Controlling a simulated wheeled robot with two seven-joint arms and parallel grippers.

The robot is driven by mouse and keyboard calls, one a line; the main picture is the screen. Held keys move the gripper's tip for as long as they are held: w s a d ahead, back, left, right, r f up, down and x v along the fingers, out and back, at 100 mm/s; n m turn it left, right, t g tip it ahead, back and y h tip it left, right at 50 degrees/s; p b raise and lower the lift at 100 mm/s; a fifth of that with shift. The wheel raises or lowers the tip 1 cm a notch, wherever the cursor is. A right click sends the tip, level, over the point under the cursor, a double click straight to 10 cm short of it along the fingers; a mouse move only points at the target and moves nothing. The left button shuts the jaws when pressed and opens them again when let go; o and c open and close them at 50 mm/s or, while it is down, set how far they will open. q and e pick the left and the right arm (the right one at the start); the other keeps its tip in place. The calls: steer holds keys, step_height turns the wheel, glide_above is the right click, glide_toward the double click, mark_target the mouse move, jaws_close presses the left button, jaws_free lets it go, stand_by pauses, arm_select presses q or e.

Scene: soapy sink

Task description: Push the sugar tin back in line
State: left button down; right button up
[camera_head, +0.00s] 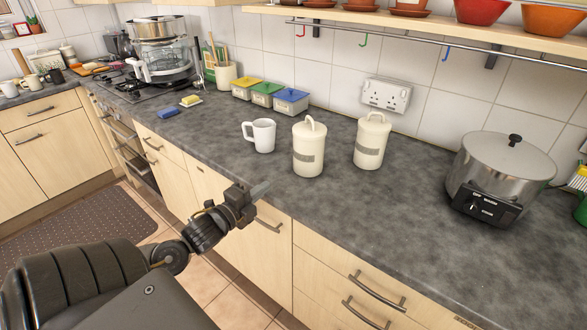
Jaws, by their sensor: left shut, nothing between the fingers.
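Two cream lidded tins stand upright on the grey worktop. The left tin (309,152) has a grey label and sits nearer the front edge. The right tin (371,143) sits farther back, nearer the wall. The label words are too small to read, so I cannot tell by name which is the sugar tin. My left gripper (261,188) is shut and empty. It shows at the worktop's front edge, to the left of and nearer than the left tin, apart from it. My right gripper is not in view.
A white mug (263,135) stands just left of the left tin. A steel cooker pot (500,165) stands at the right. Small tubs with coloured lids (263,92) stand along the wall. A socket (386,95) is behind. The worktop (405,205) in front of the right tin is clear.

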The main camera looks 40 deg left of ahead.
arm_select(q)
steer(key=p, duration=0.3)
glide_toward(300, 161)
steer(key=w, duration=0.5)
steer(key=shift+w+r, duration=0.2)
steer(key=shift+w+f, duration=0.15)
steer(key=shift+w, duration=0.6)
steer(key=shift+a, duration=0.1)
